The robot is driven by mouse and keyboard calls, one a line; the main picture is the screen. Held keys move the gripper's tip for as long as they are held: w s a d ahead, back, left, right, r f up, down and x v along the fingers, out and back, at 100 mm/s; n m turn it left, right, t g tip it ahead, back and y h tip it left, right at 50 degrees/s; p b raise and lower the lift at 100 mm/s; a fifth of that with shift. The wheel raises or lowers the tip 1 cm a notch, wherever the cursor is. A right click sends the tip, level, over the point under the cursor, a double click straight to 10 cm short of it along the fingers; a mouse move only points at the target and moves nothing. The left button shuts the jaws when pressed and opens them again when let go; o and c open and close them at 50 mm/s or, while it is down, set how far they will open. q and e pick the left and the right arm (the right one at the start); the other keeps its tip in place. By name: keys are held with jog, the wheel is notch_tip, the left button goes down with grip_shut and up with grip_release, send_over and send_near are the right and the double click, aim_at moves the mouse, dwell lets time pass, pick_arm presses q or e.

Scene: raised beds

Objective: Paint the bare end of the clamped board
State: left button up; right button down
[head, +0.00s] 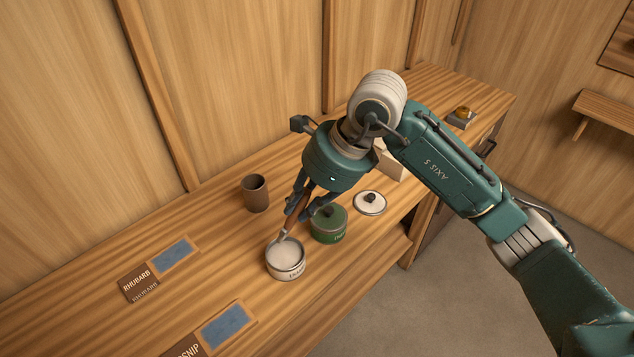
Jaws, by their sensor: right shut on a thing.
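My right gripper (306,205) is shut on a paintbrush (289,225) with a brown handle. The brush slants down to the left, its lower end at the open pot of white paint (285,262). I cannot tell how deep the bristles reach into it. A closed green pot (329,226) stands just right of the white one, partly behind the gripper. A white lid (370,202) with a dark knob lies farther right. I cannot make out a clamped board; a pale block (393,165) behind my right arm is partly hidden. My left gripper is not in view.
A brown cup (256,193) stands left of the gripper. Signs reading RHUBARB (138,284) and, partly cut off, "SNIP" (187,347) lie at the left with blue panels. A small object with a yellowish top (461,116) sits at the bench's far end.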

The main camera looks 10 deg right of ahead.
jog(key=f, duration=0.1)
jog(key=f+b, duration=0.1)
jog(key=f, duration=0.1)
jog(key=shift+w+a+f, duration=0.1)
jog(key=shift+w+a, duration=0.05)
jog(key=shift+w, duration=0.05)
jog(key=shift+f+b, duration=0.65)
jog(key=shift+f, duration=0.65)
jog(key=shift+f+b, duration=0.65)
jog(key=shift+s+f+b, duration=0.1)
jog(key=shift+s+b, duration=0.05)
jog(key=shift+b, duration=0.15)
dwell(1.6)
jog(key=shift+r+p, duration=1.65)
jog(key=shift+r, duration=1.95)
